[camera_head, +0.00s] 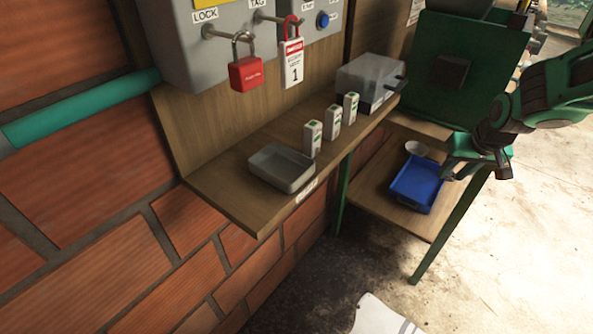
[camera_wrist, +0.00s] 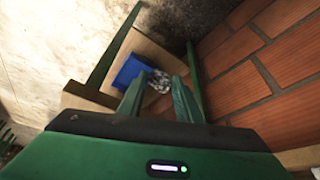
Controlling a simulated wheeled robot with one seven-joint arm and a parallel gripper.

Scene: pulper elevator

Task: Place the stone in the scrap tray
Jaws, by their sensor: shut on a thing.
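My gripper (camera_head: 452,168) is at the right in the head view, beside and above a blue tray (camera_head: 403,198) on the low wooden shelf. In the wrist view my gripper (camera_wrist: 160,84) is shut on a mottled grey-white stone (camera_wrist: 158,80), which shows between the fingertips. The blue tray (camera_wrist: 127,72) lies left of the stone there. In the head view I cannot make out the stone in the fingers. A grey open tray (camera_head: 272,178) with a small label, too blurred to read, stands empty on the upper shelf. I cannot tell from the labels which is the scrap tray.
A pale round thing (camera_head: 415,148) lies on the low shelf behind the blue tray. A red padlock (camera_head: 246,73) hangs above. Green legs (camera_head: 450,228) and a brick wall (camera_head: 90,220) bound the space.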

